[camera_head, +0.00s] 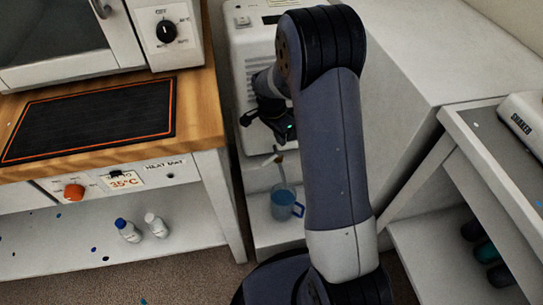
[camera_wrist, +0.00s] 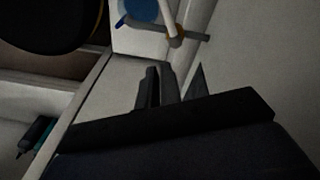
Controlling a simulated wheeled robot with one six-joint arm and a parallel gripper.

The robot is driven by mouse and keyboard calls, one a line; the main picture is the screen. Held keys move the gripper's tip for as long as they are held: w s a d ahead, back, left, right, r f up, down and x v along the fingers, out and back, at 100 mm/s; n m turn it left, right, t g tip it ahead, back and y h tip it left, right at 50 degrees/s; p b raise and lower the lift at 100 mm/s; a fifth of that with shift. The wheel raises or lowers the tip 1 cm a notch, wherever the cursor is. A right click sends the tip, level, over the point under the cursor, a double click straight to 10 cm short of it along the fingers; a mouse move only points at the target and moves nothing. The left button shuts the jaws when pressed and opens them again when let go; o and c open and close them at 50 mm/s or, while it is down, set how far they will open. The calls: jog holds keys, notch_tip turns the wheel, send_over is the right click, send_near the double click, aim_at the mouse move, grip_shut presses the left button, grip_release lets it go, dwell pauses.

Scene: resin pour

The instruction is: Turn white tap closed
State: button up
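The white tap (camera_head: 278,155) shows as a small pale spout low on the front of a white machine, above a blue mug (camera_head: 284,204). In the wrist view the tap (camera_wrist: 168,18) is a pale stem with a brownish collar (camera_wrist: 175,37) and a thin grey bar sticking out to the right. The blue mug (camera_wrist: 141,9) is at the top edge there. My gripper (camera_head: 281,134) is just above the tap in the head view, partly hidden by my arm. In the wrist view my gripper (camera_wrist: 176,72) has its fingertips apart, with nothing seen between them, short of the tap.
The white machine (camera_head: 250,50) stands between a wooden-topped bench (camera_head: 205,100) with a black heat mat (camera_head: 90,120) and a large white cabinet (camera_head: 430,50). Two small bottles (camera_head: 128,230) are on the bench's lower shelf. A shelf unit (camera_head: 480,160) is at right.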

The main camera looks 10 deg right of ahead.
jog(key=d, duration=0.2)
jog(key=d+f+t, duration=0.1)
jog(key=d, duration=0.1)
jog(key=s+d+f+t, duration=0.1)
jog(key=d, duration=0.1)
jog(key=shift+d+h+p, duration=0.3)
jog(key=shift+p, duration=0.1)
grip_shut()
jog(key=t+y+p, duration=0.2)
jog(key=t+y, duration=0.4)
jog(key=y, duration=0.1)
send_near(271, 160)
jog(key=s+d+r, duration=0.2)
jog(key=s+r, duration=0.1)
jog(key=s, duration=0.3)
jog(key=w+r+b+x, duration=0.1)
jog(key=b+x, duration=0.5)
jog(key=x, duration=0.7)
jog(key=shift+a, duration=0.4)
